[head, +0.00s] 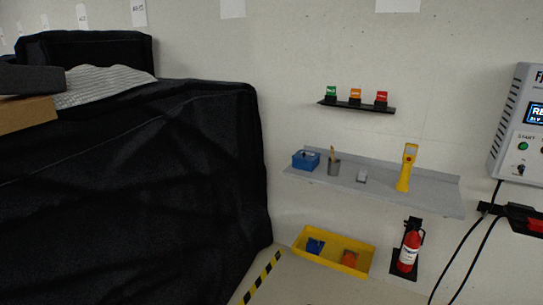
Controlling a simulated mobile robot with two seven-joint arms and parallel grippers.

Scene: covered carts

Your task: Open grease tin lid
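Nothing in the head view can be told for certain as the grease tin. On the grey wall shelf (410,187) stand a blue box (305,160) with a dark spot on it, a grey cup (334,168) with brown sticks in it, and a small grey block (361,176); these are too small to tell whether any is the tin. A yellow handheld device (406,168) stands upright further right on the shelf. Neither of my grippers is in view.
A black-covered cart (150,190) fills the left. A yellow tray (305,262) with blue and orange items sits low by the wall, beside a red extinguisher (408,252). A small shelf (345,105) bears three coloured blocks. A grey cabinet (518,125) with cables hangs right.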

